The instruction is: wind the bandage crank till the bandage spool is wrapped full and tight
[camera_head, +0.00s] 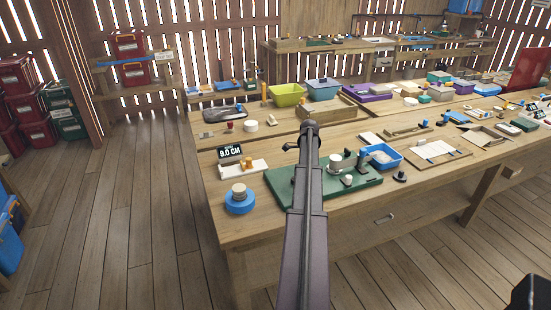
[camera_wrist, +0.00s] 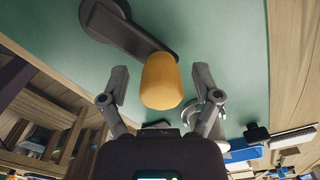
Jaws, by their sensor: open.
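The orange-yellow crank knob (camera_wrist: 161,82) stands on the end of a dark crank arm (camera_wrist: 125,28) over the green board. My gripper (camera_wrist: 160,76) is open, with one finger on each side of the knob and a visible gap to both. In the head view, the green board (camera_head: 375,187) lies near the table's front edge, and my arm covers part of it and the crank.
A blue tray (camera_head: 398,159) stands just behind the board's right part. Many small items crowd the table behind. Floor at left is clear.

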